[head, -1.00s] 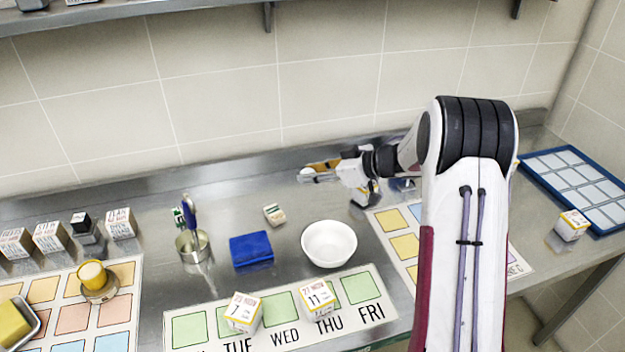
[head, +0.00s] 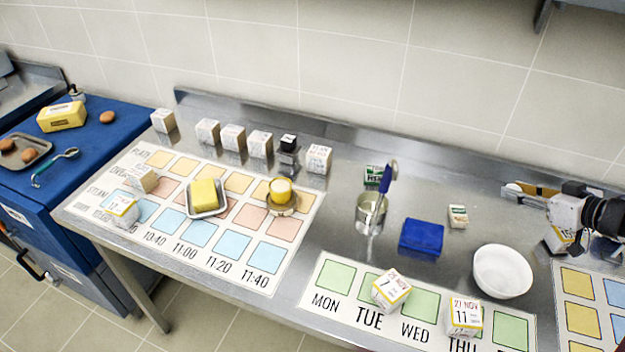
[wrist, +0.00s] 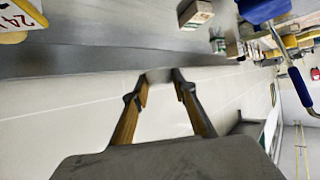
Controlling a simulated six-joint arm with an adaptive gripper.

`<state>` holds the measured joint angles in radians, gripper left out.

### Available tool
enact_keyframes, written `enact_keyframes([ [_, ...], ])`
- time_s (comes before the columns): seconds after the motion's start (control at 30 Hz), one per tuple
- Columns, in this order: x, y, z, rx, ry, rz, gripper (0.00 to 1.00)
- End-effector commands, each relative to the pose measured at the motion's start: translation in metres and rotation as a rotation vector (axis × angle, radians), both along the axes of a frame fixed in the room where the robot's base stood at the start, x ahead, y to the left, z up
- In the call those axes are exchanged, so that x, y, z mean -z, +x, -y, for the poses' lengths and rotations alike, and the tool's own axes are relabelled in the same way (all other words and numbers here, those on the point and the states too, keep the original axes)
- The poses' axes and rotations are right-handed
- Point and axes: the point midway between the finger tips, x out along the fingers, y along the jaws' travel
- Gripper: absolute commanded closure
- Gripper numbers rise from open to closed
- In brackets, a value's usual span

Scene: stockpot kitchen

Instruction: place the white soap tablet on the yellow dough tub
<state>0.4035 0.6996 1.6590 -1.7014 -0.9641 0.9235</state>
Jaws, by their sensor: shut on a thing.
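My gripper (head: 514,191) is at the right of the head view, held above the back of the steel counter. It is shut on the white soap tablet (head: 512,187), which is small and partly hidden by the fingers. In the wrist view the pale tablet (wrist: 158,75) shows between the two fingertips. A yellow tub-like box (head: 62,116) with a label sits on the blue cabinet top at the far left, well apart from my gripper.
On the counter stand a yellow block on a dish (head: 205,197), a yellow cup (head: 280,190), a metal pot (head: 370,215), a blue box (head: 421,237), a white bowl (head: 502,270) and several date cubes.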

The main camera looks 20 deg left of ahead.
Motion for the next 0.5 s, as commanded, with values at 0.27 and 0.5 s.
enact_keyframes([
  [0.27,-0.052,0.000,0.000,-0.001,-0.003,0.007,0.92],
  [0.5,-0.121,0.001,0.000,-0.001,-0.003,0.007,0.92],
])
